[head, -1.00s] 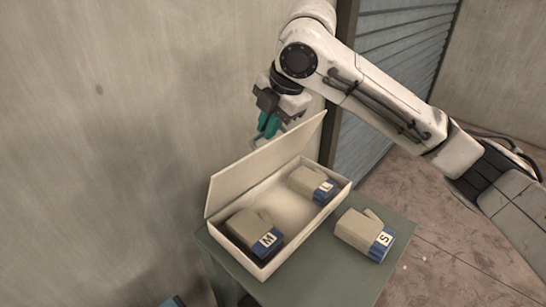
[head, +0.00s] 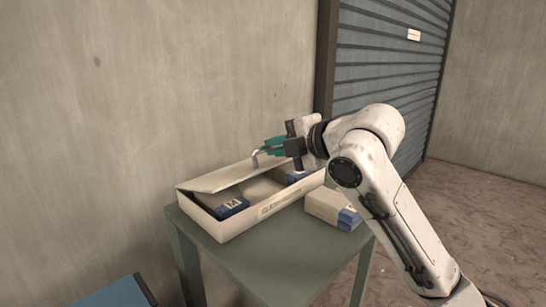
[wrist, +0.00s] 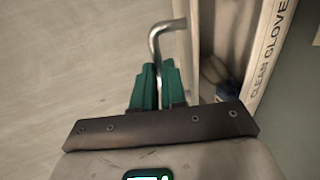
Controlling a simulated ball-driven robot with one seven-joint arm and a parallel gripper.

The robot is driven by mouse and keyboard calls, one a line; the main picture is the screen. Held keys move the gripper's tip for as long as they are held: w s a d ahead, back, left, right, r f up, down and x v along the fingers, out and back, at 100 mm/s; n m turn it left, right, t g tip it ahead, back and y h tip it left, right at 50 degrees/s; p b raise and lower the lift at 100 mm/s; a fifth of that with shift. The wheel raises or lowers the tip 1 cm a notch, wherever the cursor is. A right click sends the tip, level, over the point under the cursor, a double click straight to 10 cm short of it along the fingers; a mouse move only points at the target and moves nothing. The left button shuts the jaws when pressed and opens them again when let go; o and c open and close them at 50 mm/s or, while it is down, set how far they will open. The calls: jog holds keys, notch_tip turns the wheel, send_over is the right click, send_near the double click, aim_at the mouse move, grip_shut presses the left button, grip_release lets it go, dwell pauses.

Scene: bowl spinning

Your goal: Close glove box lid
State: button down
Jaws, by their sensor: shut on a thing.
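The white glove box (head: 270,212) stands on the small table in the head view. Its lid (head: 222,178) is tilted low over the box, with a gap left along the front. Inside the gap show a glove bundle with a blue label (head: 232,206) and part of another (head: 296,175). My gripper (head: 270,149) is at the lid's far edge, its green fingers shut on a bent metal rod (wrist: 154,42). The rod's bent end is close to the lid; I cannot tell whether they touch. The wrist view shows the box wall (wrist: 268,52) marked "CLEAN GLOVES".
A third glove bundle (head: 325,205) lies on the green-grey table (head: 265,255) right of the box. A wall (head: 90,130) rises close behind the box. A blue object (head: 112,293) is at the lower left. My arm occupies the right side.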

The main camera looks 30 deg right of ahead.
jog(key=f+b, duration=0.1)
jog(key=b, duration=0.1)
jog(key=s+f+t+b, duration=0.1)
jog(key=f+b, duration=0.1)
jog(key=s+f+t+b, duration=0.1)
jog(key=f+b, duration=0.1)
jog(key=shift+d+f+y, duration=0.25)
jog(key=shift+d+y, duration=0.05)
jog(key=shift+y, duration=0.1)
jog(key=shift+f+b, duration=0.2)
jog(key=shift+b, duration=0.15)
jog(key=shift+a+f, duration=0.1)
jog(key=shift+f, duration=0.1)
jog(key=c, duration=1.5)
grip_release()
jog(key=shift+o, duration=0.3)
jog(key=shift+s+d+r, duration=0.2)
jog(key=shift+s+d, duration=0.05)
jog(key=shift+s, duration=0.3)
jog(key=p+v, duration=0.1)
jog(key=v, duration=0.8)
jog(key=shift+s+d, duration=0.1)
jog(key=shift+s, duration=0.25)
